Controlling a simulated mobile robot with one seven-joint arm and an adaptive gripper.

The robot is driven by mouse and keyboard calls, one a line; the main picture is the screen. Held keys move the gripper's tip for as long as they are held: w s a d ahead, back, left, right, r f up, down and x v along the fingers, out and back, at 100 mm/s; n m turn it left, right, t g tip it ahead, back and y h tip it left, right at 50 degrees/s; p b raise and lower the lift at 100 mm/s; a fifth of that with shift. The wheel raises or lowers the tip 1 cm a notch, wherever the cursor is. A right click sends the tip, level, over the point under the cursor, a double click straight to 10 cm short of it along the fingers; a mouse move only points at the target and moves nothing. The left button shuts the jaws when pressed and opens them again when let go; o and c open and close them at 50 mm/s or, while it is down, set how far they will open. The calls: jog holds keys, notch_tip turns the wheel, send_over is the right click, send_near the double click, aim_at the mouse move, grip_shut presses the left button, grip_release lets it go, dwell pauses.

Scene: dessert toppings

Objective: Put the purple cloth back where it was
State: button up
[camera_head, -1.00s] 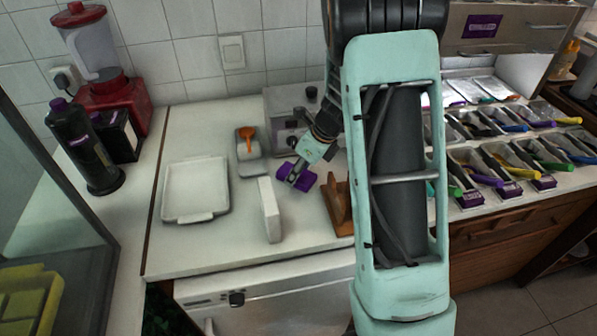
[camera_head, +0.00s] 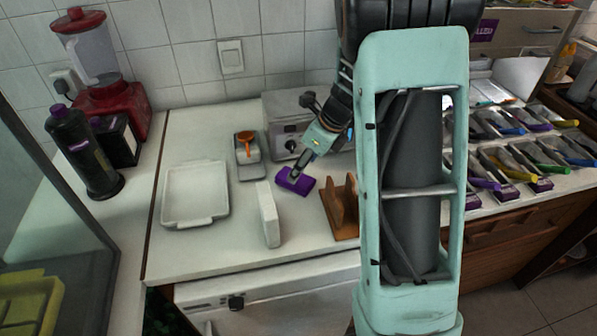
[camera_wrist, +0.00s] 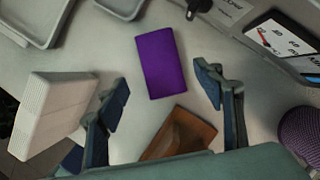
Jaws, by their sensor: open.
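The purple cloth (camera_head: 295,181) lies flat on the white counter in the head view, as a small folded block. In the wrist view the cloth (camera_wrist: 160,63) shows whole, beyond and between my fingertips, with no finger closed on it. My gripper (camera_head: 303,172) is just behind and above the cloth in the head view. In the wrist view my gripper (camera_wrist: 163,84) has its two dark blue fingers wide apart, with nothing held between them.
A brown wooden holder (camera_head: 342,208) stands right of the cloth, and an upright white block (camera_head: 268,214) stands to its front left. A white tray (camera_head: 195,192) is farther left. A grey machine (camera_head: 290,122) and a grey item with an orange top (camera_head: 249,158) are behind.

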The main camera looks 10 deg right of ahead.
jog(key=v, duration=0.6)
jog(key=shift+r+p, duration=0.25)
jog(key=shift+p, duration=0.05)
